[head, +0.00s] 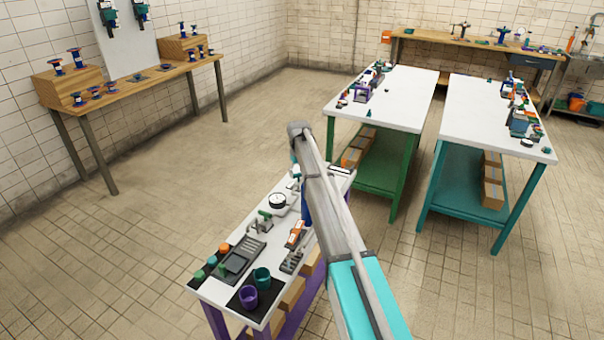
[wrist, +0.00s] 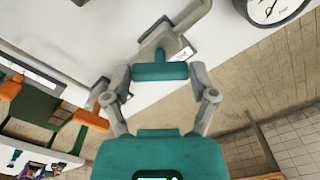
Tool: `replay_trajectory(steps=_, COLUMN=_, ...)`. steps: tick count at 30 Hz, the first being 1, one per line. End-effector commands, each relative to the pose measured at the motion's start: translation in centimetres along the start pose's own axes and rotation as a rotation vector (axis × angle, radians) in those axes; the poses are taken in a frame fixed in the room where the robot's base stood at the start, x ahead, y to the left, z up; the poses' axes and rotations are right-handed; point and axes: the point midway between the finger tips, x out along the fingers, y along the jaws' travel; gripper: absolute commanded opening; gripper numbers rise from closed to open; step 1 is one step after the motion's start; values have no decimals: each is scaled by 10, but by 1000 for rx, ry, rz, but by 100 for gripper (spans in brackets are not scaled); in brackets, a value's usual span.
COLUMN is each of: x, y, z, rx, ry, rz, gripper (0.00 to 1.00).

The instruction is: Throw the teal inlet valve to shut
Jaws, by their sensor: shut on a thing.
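The teal inlet valve shows in the wrist view as a teal crossbar handle (wrist: 160,73) on a grey body (wrist: 166,42), with a small white label beside it. It sits on a white bench top. My gripper (wrist: 160,78) has one finger at each end of the teal bar and is shut on it. In the head view my arm reaches over the far end of the narrow white bench (head: 213,289) and hides most of the valve and my gripper. I cannot tell the valve's open or shut position from these frames.
A round gauge (head: 278,201) stands close to the valve. An orange-handled device (head: 296,233), a dark grey tray (head: 236,262), a purple cup (head: 248,297) and a teal cup (head: 262,278) fill the near bench. A green-legged table (head: 400,95) stands beyond. The floor at left is clear.

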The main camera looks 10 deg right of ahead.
Motion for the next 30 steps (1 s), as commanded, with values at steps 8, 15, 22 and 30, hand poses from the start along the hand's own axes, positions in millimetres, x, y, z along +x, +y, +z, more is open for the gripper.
replay_trajectory(steps=8, x=0, y=-2, z=-5, rx=261, ry=9, rz=-4, gripper=26)
replay_trajectory(steps=15, x=0, y=-1, z=-5, rx=489, ry=9, rz=-4, gripper=26)
replay_trajectory(steps=22, x=0, y=0, z=-5, rx=691, ry=8, rz=-4, gripper=26)
replay_trajectory(steps=30, x=0, y=1, z=-5, rx=849, ry=9, rz=-3, gripper=26)
